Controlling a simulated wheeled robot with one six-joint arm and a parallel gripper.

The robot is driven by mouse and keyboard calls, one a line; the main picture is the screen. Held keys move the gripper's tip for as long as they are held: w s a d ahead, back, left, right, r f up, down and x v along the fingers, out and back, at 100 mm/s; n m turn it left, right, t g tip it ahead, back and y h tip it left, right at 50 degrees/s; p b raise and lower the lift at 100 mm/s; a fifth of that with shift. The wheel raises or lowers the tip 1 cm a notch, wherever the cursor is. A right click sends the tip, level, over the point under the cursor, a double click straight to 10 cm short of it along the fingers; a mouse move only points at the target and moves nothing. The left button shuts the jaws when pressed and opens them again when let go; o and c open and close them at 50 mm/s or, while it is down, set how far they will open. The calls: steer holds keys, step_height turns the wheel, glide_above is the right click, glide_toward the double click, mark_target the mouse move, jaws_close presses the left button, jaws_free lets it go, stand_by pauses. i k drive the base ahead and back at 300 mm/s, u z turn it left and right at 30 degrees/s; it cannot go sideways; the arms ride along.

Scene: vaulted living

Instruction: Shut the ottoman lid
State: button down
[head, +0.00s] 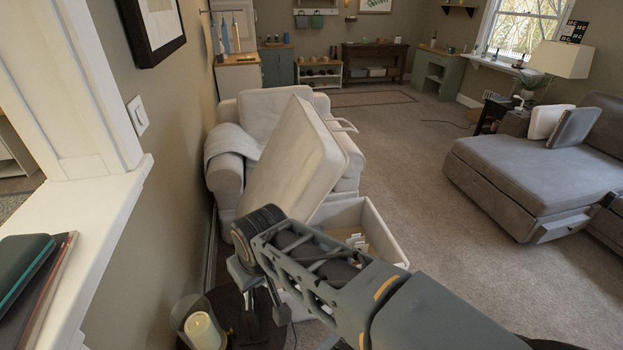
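The ottoman's open box (388,229) is below and to the right of the lid, and some pale items show inside. My arm crosses in front of the box and hides much of its near side. My gripper (262,318) points down at the lower middle left, in front of the lid in the picture. Its fingertips are not clear, and I cannot tell whether it touches anything.
A white armchair (262,112) stands behind the ottoman. A dark round side table (235,308) with a candle in a glass (203,330) is close to my gripper. A wall and white ledge (85,245) bound the left. Open carpet (420,170) lies to the right, before a grey sofa (530,172).

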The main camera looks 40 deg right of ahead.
mark_target(301, 162)
steer(key=z, duration=0.8)
steer(key=k, duration=1.15)
steer(key=z, duration=1.2)
steer(key=i, duration=0.8)
steer(key=u, duration=0.4)
steer(key=i, duration=1.05)
steer(key=u, duration=1.2)
steer(key=i, duration=0.5)
steer(key=u, duration=0.45)
